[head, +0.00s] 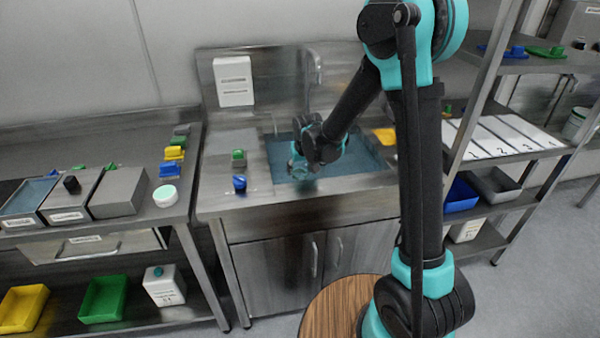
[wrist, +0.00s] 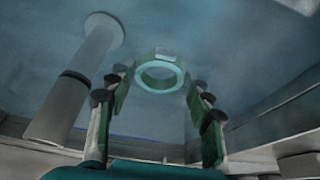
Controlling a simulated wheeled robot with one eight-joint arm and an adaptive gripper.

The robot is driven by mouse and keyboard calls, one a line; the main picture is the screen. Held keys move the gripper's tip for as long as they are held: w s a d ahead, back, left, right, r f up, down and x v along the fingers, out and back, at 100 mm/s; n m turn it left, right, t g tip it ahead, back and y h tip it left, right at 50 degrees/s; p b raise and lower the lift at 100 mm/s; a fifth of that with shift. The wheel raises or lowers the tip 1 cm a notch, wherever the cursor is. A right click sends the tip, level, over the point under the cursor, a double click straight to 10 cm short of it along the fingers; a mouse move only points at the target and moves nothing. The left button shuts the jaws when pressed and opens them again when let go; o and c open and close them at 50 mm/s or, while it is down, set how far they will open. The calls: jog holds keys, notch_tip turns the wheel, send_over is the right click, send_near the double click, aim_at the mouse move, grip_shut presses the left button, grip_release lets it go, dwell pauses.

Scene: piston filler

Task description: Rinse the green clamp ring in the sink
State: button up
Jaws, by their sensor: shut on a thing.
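The green clamp ring (wrist: 160,72) shows in the wrist view as a pale green ring with a small block on its far edge. My gripper (wrist: 160,80) is shut on it, with a finger at either side of the ring. In the head view my gripper (head: 298,166) reaches down into the left part of the sink (head: 345,187), which holds blue water. The ring cannot be made out clearly there. The wrist view has a blue haze around the ring and fingers; whether the ring is under the water I cannot tell for certain.
A pale tube (wrist: 75,85) stands left of the fingers in the wrist view. A blue part (head: 239,183) and a green part (head: 238,156) sit on the counter left of the basin. A yellow item (head: 385,135) lies at its right. A shelf rack (head: 470,115) stands close on the right.

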jog(key=shift+s, duration=0.2)
jog(key=shift+s+d, duration=0.15)
jog(key=shift+s, duration=0.25)
jog(key=shift+w, duration=0.1)
jog(key=shift+w+a, duration=0.2)
jog(key=shift+w, duration=0.35)
jog(key=shift+w+a, duration=0.15)
jog(key=shift+w, duration=0.35)
jog(key=shift+s, duration=0.2)
jog(key=shift+s+d, duration=0.2)
jog(key=shift+s, duration=0.3)
jog(key=shift+s+d, duration=0.15)
jog(key=shift+s, duration=0.3)
jog(key=shift+w, duration=0.2)
